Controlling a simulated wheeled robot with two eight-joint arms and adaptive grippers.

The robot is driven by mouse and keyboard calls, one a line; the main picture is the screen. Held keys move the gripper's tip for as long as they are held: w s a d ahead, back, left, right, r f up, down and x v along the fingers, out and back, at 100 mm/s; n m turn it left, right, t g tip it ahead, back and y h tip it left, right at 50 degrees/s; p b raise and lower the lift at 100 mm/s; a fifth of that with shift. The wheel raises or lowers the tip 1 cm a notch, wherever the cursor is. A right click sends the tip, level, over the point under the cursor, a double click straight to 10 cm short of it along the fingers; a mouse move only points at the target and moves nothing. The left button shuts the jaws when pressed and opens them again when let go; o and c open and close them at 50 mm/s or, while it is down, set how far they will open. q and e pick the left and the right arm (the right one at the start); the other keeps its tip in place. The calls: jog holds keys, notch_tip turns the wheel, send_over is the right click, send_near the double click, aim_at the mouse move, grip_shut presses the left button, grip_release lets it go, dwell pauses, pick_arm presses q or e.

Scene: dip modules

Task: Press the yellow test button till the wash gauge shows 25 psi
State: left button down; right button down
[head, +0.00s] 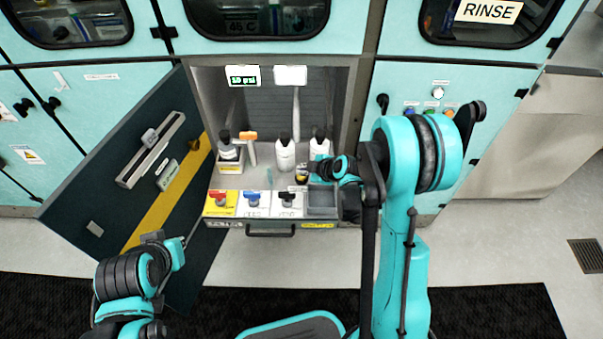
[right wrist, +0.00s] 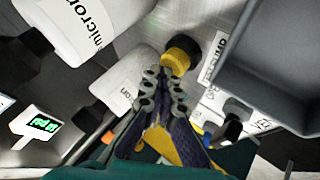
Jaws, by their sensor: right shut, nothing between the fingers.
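The yellow test button (right wrist: 174,63), with a black collar, shows in the right wrist view just beyond my right fingertips. It is small in the head view (head: 301,174), beside the gripper. My right gripper (right wrist: 164,78) is shut and empty, its tips at or very near the yellow cap; I cannot tell if they touch it. It also shows in the head view (head: 314,172). The wash gauge (head: 243,76) has a green digital psi display, too small to read surely; it also shows in the right wrist view (right wrist: 42,124). My left gripper (head: 180,244) is near the open door, its fingers unclear.
White bottles (head: 284,153) stand close behind the button. Red (head: 221,198), blue and black valve handles line the front, left of a grey tray (head: 322,199). The dark door (head: 120,185) hangs open at left.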

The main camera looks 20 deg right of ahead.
jog(key=shift+f, duration=0.35)
jog(key=shift+r, duration=0.1)
dwell(0.4)
jog(key=shift+r+p, duration=0.7)
jog(key=shift+r, duration=0.25)
jog(key=shift+r+p, duration=1.75)
jog(key=shift+r, duration=0.8)
